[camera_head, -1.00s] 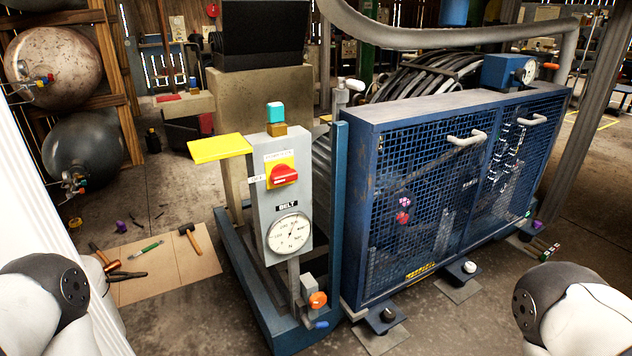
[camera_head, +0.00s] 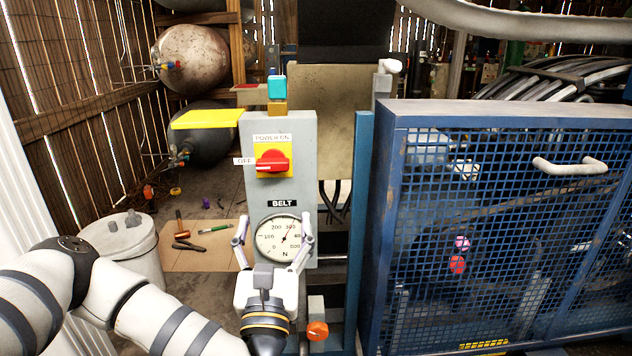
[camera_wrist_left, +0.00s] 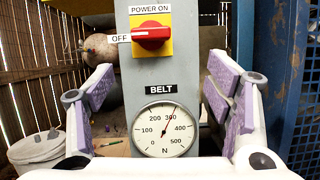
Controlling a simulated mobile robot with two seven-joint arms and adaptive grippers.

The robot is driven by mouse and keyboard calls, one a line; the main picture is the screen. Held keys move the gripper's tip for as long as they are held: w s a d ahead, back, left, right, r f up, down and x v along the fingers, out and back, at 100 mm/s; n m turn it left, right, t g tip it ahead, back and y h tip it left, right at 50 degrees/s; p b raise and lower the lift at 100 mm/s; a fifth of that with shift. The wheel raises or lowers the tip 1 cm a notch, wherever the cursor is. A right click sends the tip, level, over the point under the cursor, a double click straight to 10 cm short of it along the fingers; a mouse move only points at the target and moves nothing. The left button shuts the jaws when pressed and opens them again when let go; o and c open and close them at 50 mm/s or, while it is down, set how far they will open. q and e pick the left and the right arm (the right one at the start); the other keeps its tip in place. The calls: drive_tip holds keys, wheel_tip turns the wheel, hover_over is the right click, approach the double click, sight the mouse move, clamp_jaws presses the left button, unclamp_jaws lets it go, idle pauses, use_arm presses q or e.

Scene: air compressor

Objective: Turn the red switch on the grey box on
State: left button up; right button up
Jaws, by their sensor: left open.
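The grey box (camera_head: 240,205) stands upright ahead of me. Its red switch (camera_head: 272,161) sits on a yellow plate, with a "POWER ON" label above and an "OFF" label at its left. The knob lies roughly level, its handle toward OFF; it also shows in the left wrist view (camera_wrist_left: 151,35). Below it is the round BELT gauge (camera_head: 279,238). My left gripper (camera_head: 273,226) is open and empty in front of the gauge, below the switch. Its fingers spread to both sides of the gauge, and I cannot tell whether they touch the box. My right gripper is out of view.
A blue mesh cage (camera_head: 500,230) stands to the right of the box. A yellow plate (camera_head: 207,119) juts out at the box's upper left. An orange knob (camera_head: 317,331) is low in front. A white bucket (camera_head: 124,245) and tools lie at the left.

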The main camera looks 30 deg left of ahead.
sight(272, 169)
use_arm(q)
drive_tip(key=shift+n+y, duration=0.4)
drive_tip(key=shift+n, duration=0.2)
drive_tip(key=x, duration=0.4)
drive_tip(key=p+x, duration=0.1)
drive_tip(key=x, duration=0.3)
drive_tip(key=p+x, duration=0.1)
drive_tip(key=x, duration=0.3)
drive_tip(key=shift+a+r, duration=0.35)
drive_tip(key=shift+a, duration=0.2)
drive_tip(key=shift+c, duration=0.3)
drive_tip(key=c, duration=1.1)
